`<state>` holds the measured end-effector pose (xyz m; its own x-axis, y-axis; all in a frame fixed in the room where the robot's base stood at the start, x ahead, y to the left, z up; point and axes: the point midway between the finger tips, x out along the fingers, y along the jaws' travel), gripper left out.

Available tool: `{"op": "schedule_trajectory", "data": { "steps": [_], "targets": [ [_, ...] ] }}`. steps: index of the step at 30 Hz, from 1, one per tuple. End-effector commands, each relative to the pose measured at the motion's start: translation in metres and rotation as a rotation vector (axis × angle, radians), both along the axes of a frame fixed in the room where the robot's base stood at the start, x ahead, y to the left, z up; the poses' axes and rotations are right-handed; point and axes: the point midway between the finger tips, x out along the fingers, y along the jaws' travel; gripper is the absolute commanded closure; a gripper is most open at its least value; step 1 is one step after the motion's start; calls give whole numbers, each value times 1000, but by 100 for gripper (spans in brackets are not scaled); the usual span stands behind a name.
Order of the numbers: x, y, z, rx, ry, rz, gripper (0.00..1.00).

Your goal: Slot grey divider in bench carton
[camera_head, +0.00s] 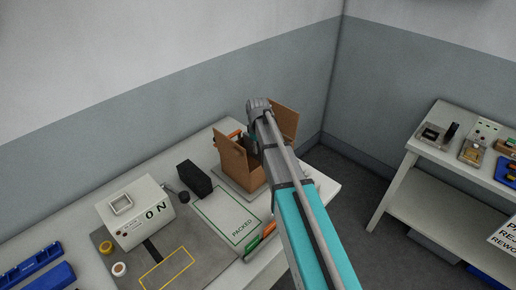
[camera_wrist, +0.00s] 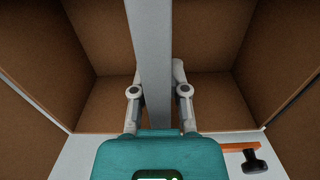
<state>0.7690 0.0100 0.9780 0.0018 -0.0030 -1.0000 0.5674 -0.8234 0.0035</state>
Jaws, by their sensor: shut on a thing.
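The open brown carton (camera_head: 236,167) stands on the bench with its flaps up, and its inside walls (camera_wrist: 95,35) fill the wrist view. My gripper (camera_wrist: 158,92) is shut on the grey divider (camera_wrist: 151,45), with one finger on each side of it. The divider shows as a long, narrow grey strip running up the middle of the wrist view, between the left and right carton walls. In the head view my arm comes over the carton from the right and hides part of it. The divider's lower edge and any contact with the carton floor cannot be made out.
A black block (camera_head: 194,179), a mat marked PACKED (camera_head: 222,208) and a white device (camera_head: 135,212) are left of the carton. Blue bins (camera_head: 35,268) are at far left. An orange-and-black tool (camera_wrist: 252,158) lies by the carton. A second bench (camera_head: 398,180) stands at right.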

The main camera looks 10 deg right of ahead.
Motion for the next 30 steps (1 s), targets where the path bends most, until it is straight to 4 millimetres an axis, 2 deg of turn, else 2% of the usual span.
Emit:
{"op": "schedule_trajectory", "data": {
  "steps": [30],
  "targets": [
    [0, 0, -15, 0, 0, 0, 100]
  ]
}}
